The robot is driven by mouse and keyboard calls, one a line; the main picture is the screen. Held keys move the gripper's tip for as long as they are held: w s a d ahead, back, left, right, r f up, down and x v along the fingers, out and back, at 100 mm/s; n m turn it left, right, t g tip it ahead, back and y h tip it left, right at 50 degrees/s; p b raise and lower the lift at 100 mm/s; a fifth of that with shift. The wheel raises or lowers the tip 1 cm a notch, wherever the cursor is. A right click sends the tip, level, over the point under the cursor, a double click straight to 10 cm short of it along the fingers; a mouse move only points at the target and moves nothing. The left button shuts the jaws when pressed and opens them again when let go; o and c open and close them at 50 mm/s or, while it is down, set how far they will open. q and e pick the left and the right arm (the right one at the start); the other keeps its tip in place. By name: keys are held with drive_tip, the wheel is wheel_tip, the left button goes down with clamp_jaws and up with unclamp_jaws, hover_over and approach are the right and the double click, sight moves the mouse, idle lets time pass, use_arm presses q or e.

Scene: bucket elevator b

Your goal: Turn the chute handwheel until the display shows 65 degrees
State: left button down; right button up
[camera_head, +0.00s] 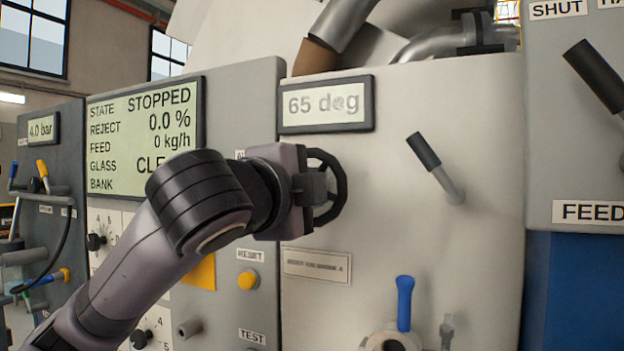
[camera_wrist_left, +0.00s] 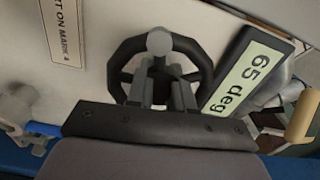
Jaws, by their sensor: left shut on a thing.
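The chute handwheel (camera_head: 338,188) is a black wheel on the pale machine panel, partly hidden by my left gripper (camera_head: 318,188). In the left wrist view the handwheel (camera_wrist_left: 118,60) shows its rim and a round grey knob or hub end (camera_wrist_left: 159,41) at the top. My left gripper (camera_wrist_left: 161,90) is at the wheel, its fingers shut on part of it; the exact part held is hard to see. The display (camera_head: 325,104) above the wheel reads 65 deg, and it reads the same in the left wrist view (camera_wrist_left: 248,80). My right gripper is not in view.
A black-gripped lever (camera_head: 424,151) sticks out right of the wheel. A blue-handled valve (camera_head: 404,303) is below. A yellow RESET button (camera_head: 248,280) is below my left wrist. A large status screen (camera_head: 147,130) reads STOPPED, partly covered by my left arm.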

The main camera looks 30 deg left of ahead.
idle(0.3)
use_arm(q)
drive_tip(key=c, duration=1.3)
unclamp_jaws()
drive_tip(key=shift+s, duration=0.1)
drive_tip(key=s+b, duration=0.1)
drive_tip(key=s, duration=0.6)
drive_tip(key=shift+d, duration=0.25)
